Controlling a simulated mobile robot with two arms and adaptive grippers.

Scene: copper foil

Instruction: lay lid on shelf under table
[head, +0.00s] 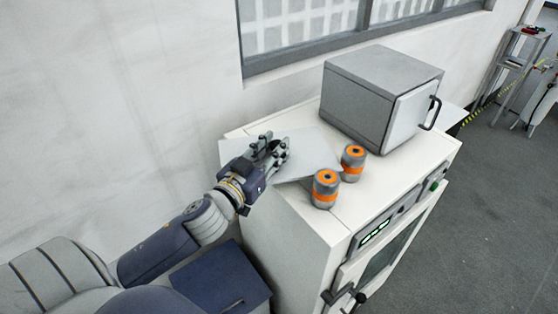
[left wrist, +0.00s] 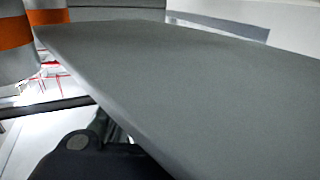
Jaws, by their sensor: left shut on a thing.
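The lid, a flat light grey plate (head: 308,150), is held by my left gripper (head: 274,150) above the top of the white cabinet. The gripper is shut on the lid's left part. In the left wrist view the lid (left wrist: 200,75) fills much of the picture as a dark grey slab, with part of my gripper (left wrist: 95,150) beneath it. I cannot tell whether the lid touches the cabinet top. No shelf under a table can be made out clearly. My right gripper is not in view.
Two grey and orange canisters (head: 326,189) (head: 353,163) stand close to the lid's right side. A grey box with a handled door (head: 382,95) stands behind them on the white cabinet (head: 285,235). A wall and window are behind. A small stand (head: 520,60) is far right, across open floor.

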